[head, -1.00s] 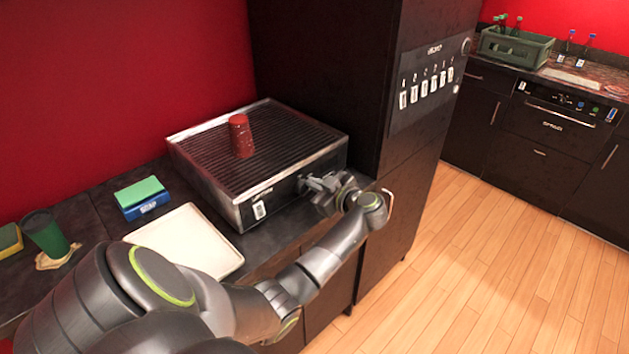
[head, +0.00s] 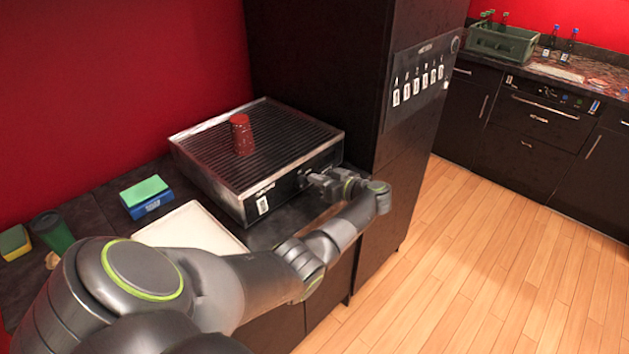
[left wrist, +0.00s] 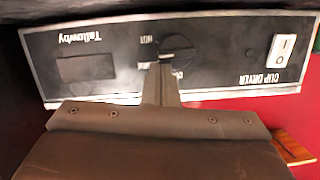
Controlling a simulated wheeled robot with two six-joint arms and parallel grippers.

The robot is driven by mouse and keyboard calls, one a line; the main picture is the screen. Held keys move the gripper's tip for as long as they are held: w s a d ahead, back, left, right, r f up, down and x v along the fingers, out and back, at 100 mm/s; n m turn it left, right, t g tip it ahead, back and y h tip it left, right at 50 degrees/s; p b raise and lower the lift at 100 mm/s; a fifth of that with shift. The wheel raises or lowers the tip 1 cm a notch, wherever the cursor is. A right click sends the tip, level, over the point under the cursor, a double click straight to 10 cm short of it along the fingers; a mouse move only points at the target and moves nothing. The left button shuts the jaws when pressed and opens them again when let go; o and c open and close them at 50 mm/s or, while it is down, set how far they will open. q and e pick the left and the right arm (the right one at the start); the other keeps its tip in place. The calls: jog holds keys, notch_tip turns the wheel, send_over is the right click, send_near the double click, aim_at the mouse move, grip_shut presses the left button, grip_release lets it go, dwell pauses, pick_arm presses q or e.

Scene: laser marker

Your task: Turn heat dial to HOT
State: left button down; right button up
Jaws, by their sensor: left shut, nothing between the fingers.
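The heat dial (left wrist: 180,50) is a round black knob on the machine's dark front panel, which appears upside down in the left wrist view. Small white labels stand around it; one at its upper left seems to read HOT. A pale mark shows at the dial's lower left edge. My left gripper (left wrist: 164,72) is shut and empty, its tips at the dial's lower left edge; I cannot tell whether they touch. In the head view my left gripper (head: 310,179) is at the front of the cup machine (head: 215,170) and hides the dial.
A red cup (head: 241,135) stands on the machine's ribbed top. A white rocker switch (head: 263,205) is on its front. A white tray (head: 190,230), a green-and-blue sponge box (head: 146,195) and a green cup (head: 52,232) are on the counter. A tall dark cabinet (head: 360,60) stands right of the machine.

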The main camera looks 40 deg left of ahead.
pick_arm(q)
jog(key=shift+w+f+m, duration=0.1)
jog(key=shift+w+m, duration=0.1)
jog(key=shift+m, duration=0.1)
jog(key=shift+m+g, duration=0.3)
jog(key=shift+m, duration=0.1)
jog(key=shift+w+f+m+g, duration=0.2)
jog(key=shift+m+g, duration=0.1)
jog(key=shift+m, duration=0.2)
jog(key=shift+f, duration=0.25)
dwell(1.2)
dwell(0.8)
